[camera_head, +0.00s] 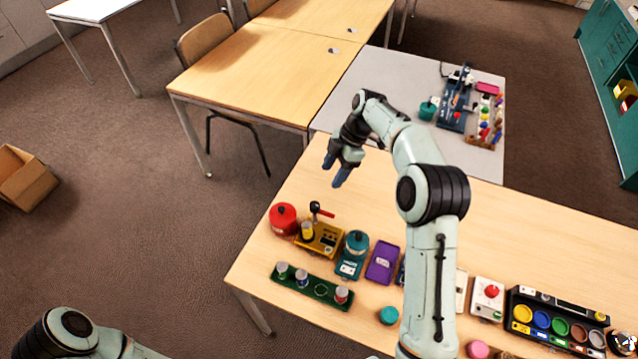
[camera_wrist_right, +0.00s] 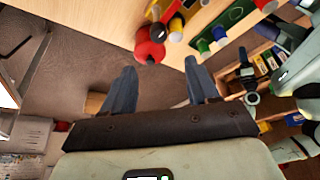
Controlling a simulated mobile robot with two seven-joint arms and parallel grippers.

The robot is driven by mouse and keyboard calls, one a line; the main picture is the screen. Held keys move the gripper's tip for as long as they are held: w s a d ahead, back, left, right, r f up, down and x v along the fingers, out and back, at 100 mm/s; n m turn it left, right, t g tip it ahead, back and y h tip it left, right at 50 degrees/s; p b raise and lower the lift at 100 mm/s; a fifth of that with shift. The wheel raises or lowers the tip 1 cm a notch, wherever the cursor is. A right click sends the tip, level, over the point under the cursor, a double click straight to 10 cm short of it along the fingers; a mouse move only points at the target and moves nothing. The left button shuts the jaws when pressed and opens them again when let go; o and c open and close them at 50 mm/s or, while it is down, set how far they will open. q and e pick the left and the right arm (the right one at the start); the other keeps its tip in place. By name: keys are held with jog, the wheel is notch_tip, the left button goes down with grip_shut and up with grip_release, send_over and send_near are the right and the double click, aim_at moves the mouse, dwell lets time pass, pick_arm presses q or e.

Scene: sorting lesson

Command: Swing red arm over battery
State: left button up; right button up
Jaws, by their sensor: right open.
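A yellow device (camera_head: 320,240) stands near the left end of the front table, with a small yellow cylinder (camera_head: 307,230), perhaps the battery, at its left side. A red arm (camera_head: 325,212) on a dark post rises above its back.
A red pot (camera_head: 283,218) stands just left of the device. A teal device (camera_head: 352,258) and purple tray (camera_head: 383,262) are to its right, and a green rack (camera_head: 312,290) is in front. The tabletop behind is clear.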

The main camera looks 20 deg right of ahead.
aim_at(315, 204)
jog(key=b+x, duration=0.1)
jog(key=x, duration=1.2)
jog(key=shift+w+f, duration=0.1)
jog(key=shift+w, duration=0.05)
jog(key=c, duration=1)
